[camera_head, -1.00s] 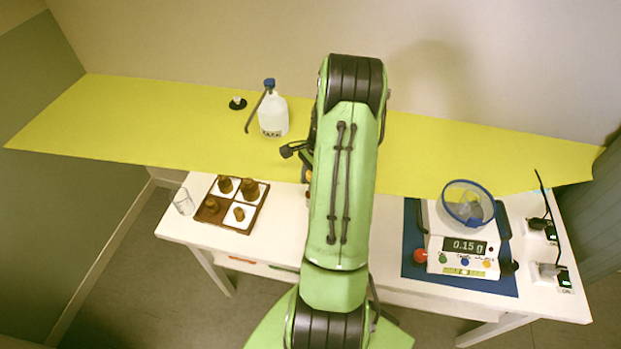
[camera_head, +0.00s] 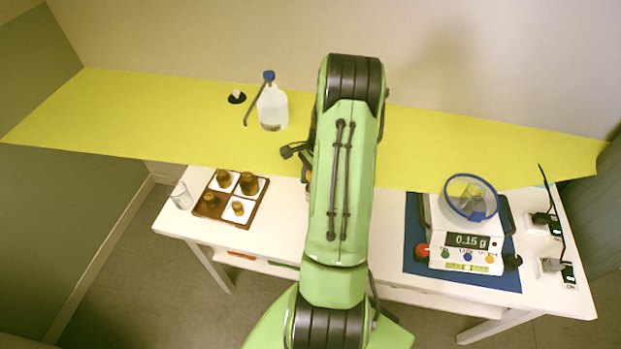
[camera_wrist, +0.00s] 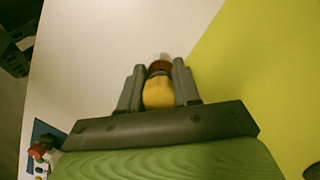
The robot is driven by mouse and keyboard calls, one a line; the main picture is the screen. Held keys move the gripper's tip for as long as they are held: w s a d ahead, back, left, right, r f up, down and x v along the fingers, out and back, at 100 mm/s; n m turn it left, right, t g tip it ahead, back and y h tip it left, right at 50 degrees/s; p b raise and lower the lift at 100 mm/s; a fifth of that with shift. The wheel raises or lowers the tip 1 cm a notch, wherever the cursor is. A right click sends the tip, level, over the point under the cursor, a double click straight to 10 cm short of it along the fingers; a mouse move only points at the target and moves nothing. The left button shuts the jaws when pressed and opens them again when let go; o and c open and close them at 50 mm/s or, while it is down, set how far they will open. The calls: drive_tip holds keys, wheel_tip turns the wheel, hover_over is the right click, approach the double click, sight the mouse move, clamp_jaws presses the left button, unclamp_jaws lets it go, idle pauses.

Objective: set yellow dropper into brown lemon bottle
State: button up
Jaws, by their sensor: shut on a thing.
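My gripper (camera_wrist: 159,88) is shut on the yellow dropper (camera_wrist: 158,92), whose rounded bulb sits between the two fingers in the wrist view. A dark brown round part (camera_wrist: 160,66) and a pale clear bit show just beyond the bulb; I cannot tell whether the brown part is the dropper's collar or the lemon bottle. In the head view my green arm hides the fingers and most of what is under them. No lemon label is readable.
A brown tray (camera_head: 225,219) with white cells and several brown bottles stands left, beside a clear glass (camera_head: 181,196). A white jug (camera_head: 272,108) stands on the yellow surface (camera_head: 420,150). A scale (camera_head: 465,240) reading 0.15 g, with a blue-rimmed dish (camera_head: 470,197), is right.

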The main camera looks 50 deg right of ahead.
drive_tip(key=o, duration=0.7)
drive_tip(key=p+v, duration=0.2)
drive_tip(key=a+p+v, duration=0.1)
drive_tip(key=p+v, duration=0.3)
drive_tip(key=v, duration=0.1)
drive_tip(key=shift+w+a+r, duration=0.2)
drive_tip(key=shift+w+a, duration=0.05)
drive_tip(key=shift+w, duration=0.05)
drive_tip(key=shift+f, duration=0.1)
